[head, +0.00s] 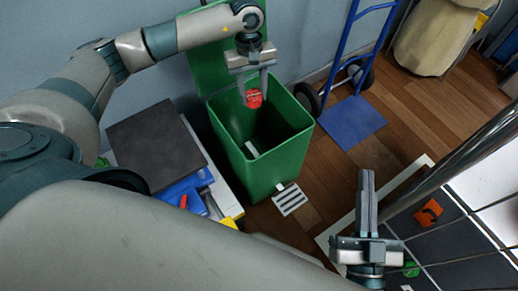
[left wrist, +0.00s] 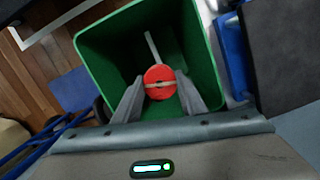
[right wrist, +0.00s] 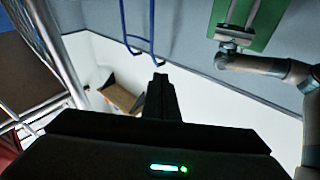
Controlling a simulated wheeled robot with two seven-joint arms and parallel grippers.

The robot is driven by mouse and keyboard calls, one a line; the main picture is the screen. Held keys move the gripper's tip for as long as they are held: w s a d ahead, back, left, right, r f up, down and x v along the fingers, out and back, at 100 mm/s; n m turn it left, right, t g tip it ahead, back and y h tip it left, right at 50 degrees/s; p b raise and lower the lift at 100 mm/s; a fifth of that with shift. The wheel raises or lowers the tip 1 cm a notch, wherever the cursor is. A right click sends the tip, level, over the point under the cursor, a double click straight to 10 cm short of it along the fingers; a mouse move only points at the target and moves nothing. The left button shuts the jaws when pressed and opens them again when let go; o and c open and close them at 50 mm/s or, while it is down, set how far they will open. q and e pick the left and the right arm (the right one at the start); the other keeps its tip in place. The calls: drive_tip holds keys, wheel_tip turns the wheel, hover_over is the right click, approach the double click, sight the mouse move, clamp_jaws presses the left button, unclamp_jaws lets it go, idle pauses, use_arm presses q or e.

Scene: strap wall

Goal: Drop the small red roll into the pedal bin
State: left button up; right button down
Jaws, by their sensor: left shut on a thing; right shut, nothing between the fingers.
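The small red roll (head: 253,98) is between the fingertips of my left gripper (head: 254,90), which is shut on it. In the left wrist view the red roll (left wrist: 159,82) shows as a round disc with a pale band across it, over the opening of the bin. The green pedal bin (head: 283,168) stands on the floor with its lid (head: 210,62) raised at the back and a grey pedal (head: 290,199) at its front. A pale strip lies inside it. My right gripper (head: 366,180) is shut and empty, to the right of the bin.
A blue hand truck (head: 352,122) stands right of the bin. A surface with a dark grey block (head: 155,142) and blue items is left of it. A metal pole (head: 450,160) and a dark tray with orange and green pieces are at the right. Wooden floor shows between.

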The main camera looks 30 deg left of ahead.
use_arm(q)
drive_tip(key=shift+f, duration=0.1)
